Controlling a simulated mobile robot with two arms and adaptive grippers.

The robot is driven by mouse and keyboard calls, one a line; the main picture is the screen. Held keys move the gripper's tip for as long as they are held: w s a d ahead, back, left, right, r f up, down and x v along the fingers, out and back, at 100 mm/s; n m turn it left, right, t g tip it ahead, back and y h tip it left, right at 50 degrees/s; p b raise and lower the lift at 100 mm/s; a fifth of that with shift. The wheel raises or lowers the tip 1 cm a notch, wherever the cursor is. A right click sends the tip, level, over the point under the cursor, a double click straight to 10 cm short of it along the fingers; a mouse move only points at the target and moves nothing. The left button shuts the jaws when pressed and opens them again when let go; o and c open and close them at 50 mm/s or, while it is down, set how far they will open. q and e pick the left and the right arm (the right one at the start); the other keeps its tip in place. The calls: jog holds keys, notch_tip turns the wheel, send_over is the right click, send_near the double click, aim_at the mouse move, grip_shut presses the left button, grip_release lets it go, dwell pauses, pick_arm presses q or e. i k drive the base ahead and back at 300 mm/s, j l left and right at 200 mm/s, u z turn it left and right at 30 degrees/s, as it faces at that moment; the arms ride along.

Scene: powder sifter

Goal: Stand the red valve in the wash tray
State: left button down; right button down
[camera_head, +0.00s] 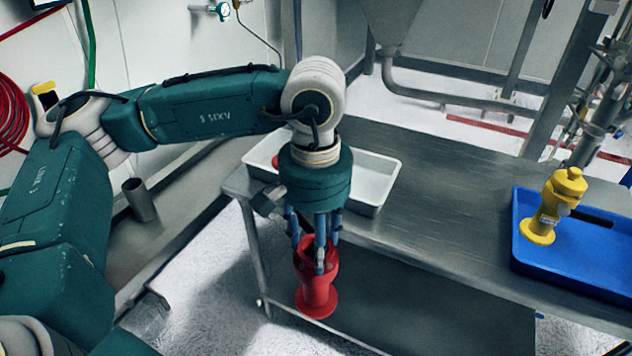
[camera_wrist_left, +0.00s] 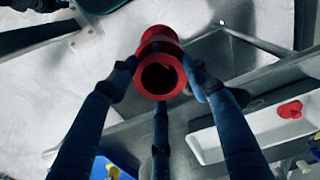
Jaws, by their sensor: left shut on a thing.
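The red valve (camera_head: 317,290) hangs in my left gripper (camera_head: 318,250), in front of the table's near edge and above the floor. Its wide flange points down and it looks roughly upright. In the left wrist view the blue fingers of my left gripper (camera_wrist_left: 160,95) close around the red valve (camera_wrist_left: 160,62), with its round open end facing the camera. A white tray (camera_head: 378,178) stands on the table behind my left gripper, partly hidden by it. A blue tray (camera_head: 545,262) lies at the table's right. No label shows which is the wash tray. My right gripper is out of view.
A yellow valve (camera_head: 548,212) stands in the blue tray. A small red part (camera_wrist_left: 290,109) shows in the white tray. The steel table (camera_head: 450,190) is bare between the trays. A grey pipe (camera_head: 430,92) runs behind it.

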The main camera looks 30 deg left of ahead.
aim_at(354, 187)
jog(key=i+u, duration=0.35)
jog(key=u, duration=0.15)
jog(key=i+l+u, duration=0.25)
jog(key=u, duration=0.25)
